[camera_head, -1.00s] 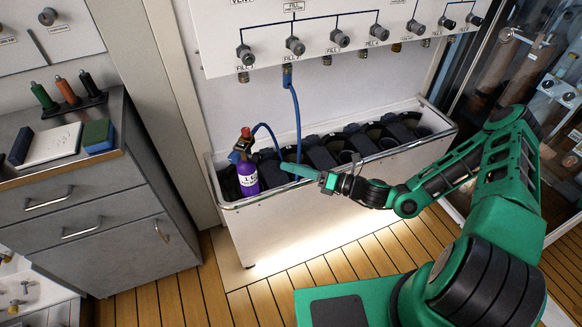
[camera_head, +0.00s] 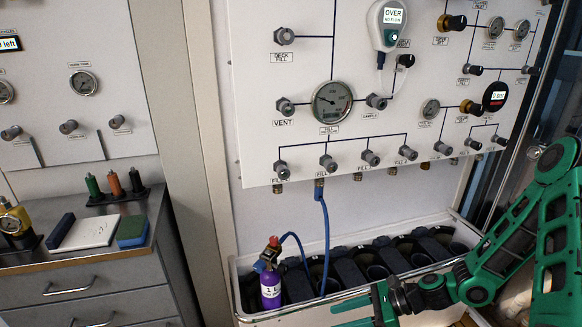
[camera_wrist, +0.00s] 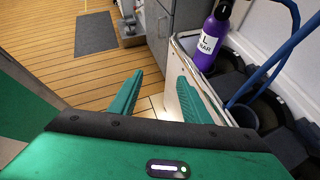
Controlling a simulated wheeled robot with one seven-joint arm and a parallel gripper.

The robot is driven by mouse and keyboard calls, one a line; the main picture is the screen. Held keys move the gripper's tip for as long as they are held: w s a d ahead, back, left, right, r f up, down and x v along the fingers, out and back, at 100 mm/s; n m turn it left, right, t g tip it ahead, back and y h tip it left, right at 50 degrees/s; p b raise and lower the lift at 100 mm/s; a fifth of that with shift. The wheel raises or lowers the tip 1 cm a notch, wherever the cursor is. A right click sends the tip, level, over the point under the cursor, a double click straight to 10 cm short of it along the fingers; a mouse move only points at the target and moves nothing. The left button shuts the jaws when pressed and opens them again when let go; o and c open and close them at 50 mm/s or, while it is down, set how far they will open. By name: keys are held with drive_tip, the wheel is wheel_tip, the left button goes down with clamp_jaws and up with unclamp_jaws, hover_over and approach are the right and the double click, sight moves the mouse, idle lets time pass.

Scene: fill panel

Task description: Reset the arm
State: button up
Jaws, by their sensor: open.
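My gripper (camera_head: 362,308) is at the bottom of the head view, in front of the white trough (camera_head: 345,293), partly cut off by the frame edge. In the wrist view my gripper (camera_wrist: 158,98) has its two green fingers apart with nothing between them. A purple cylinder (camera_head: 271,291) with a red-topped valve stands upright in the trough's left end, left of my gripper. A blue hose runs to its valve. The cylinder also shows at the top of the wrist view (camera_wrist: 210,42), beyond the right finger and apart from it.
The fill panel (camera_head: 290,90) with gauges and knobs hangs above the trough. A blue hose (camera_head: 326,235) drops from it. Open wooden floor (camera_wrist: 60,55) shows in the wrist view.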

drive_tip(key=s+d+r+n+g+h, duration=0.1)
drive_tip(key=s+d+r+n+h, duration=0.35)
drive_tip(key=d, duration=0.45)
drive_tip(key=s+d+r+n+g+h, duration=0.1)
drive_tip(key=s+d+r+n+h, duration=0.35)
drive_tip(key=d, duration=0.55)
drive_tip(key=s+d+r+n+h, duration=0.1)
drive_tip(key=s+d+r, duration=0.3)
drive_tip(key=r, duration=0.5)
drive_tip(key=s+d+r+n+t+h, duration=0.1)
drive_tip(key=s+d+r+n, duration=0.3)
drive_tip(key=s+r, duration=0.4)
drive_tip(key=shift+s+r+h, duration=0.3)
drive_tip(key=shift+r+h, duration=0.1)
drive_tip(key=shift+r, duration=0.35)
